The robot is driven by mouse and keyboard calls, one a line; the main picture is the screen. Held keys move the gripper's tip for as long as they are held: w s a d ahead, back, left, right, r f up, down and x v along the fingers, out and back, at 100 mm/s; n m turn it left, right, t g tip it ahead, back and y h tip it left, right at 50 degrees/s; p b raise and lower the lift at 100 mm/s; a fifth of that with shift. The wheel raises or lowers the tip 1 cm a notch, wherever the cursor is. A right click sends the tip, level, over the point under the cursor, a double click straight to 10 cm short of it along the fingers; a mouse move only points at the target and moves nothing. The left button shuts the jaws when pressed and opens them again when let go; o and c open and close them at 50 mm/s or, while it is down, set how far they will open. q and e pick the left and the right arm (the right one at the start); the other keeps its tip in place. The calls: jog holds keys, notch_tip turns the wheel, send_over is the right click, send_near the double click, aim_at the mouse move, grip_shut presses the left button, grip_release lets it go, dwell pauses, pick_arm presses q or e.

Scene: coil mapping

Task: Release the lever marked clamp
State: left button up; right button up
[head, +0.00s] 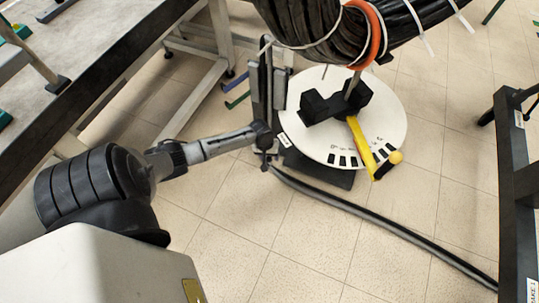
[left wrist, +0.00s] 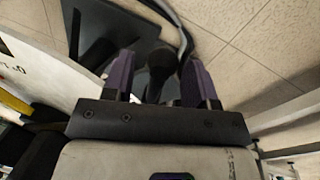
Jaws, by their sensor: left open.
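My left gripper (head: 264,142) is at the left edge of a white round dial plate (head: 310,137), beside a dark upright post (head: 265,80). A small white label (head: 284,140) sits by it, too small to read, so I cannot confirm which part is the clamp lever. In the left wrist view my left gripper (left wrist: 158,76) is open, with its two purple fingers apart. A dark rounded knob (left wrist: 160,58) shows between the fingers; I cannot tell whether they touch it. My right gripper is not in view.
A thick black cable bundle (head: 310,25) with an orange band hangs above. A dark hose (head: 380,228) crosses the tiled floor. A dark frame (head: 512,190) stands right, a workbench (head: 100,55) left.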

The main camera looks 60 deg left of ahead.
pick_arm(q)
grip_shut()
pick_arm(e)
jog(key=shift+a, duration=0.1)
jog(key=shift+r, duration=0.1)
